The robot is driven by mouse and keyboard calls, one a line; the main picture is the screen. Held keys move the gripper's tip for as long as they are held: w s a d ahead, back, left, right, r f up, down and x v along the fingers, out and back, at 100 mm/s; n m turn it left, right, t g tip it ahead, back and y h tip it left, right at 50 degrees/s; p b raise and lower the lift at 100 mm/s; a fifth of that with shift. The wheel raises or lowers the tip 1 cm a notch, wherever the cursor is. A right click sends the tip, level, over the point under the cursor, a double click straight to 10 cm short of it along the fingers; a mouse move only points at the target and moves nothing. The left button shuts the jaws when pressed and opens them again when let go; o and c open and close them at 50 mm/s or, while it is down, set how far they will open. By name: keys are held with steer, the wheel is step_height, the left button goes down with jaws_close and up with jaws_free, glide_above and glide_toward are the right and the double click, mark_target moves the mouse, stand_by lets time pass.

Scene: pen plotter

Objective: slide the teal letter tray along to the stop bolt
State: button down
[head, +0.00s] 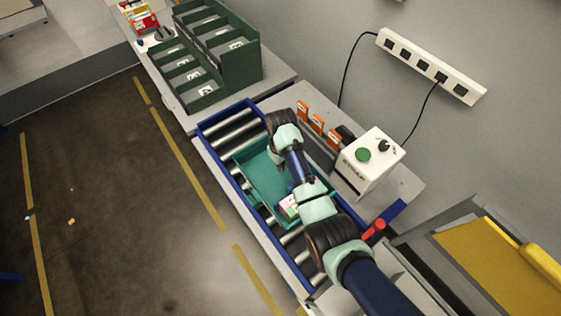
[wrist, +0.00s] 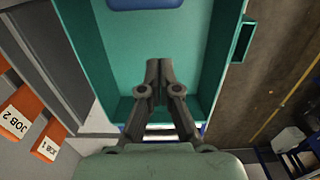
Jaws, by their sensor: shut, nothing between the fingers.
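In the head view my arm hides the fingers and part of the tray. A red knob (head: 378,226) by a blue bar near the conveyor's lower end may be the stop bolt.
Bare rollers (head: 232,125) show beyond the tray's upper end. Orange job cards (head: 317,126) and a white control box (head: 368,162) with a green button stand right of the conveyor. A dark green sorter (head: 217,55) stands past its upper end. Open floor lies left.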

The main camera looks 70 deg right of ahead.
steer(key=shift+s+a+f+p, duration=0.2)
steer(key=shift+s+a+f, duration=0.2)
steer(key=shift+s+f, duration=0.2)
steer(key=shift+s+a+f+p, duration=0.2)
steer(key=shift+s+a+f, duration=0.25)
steer(key=shift+f, duration=0.3)
steer(key=shift+s+a+f+p, duration=0.2)
steer(key=shift+s+a+f, duration=0.15)
steer(key=shift+s+f, duration=0.3)
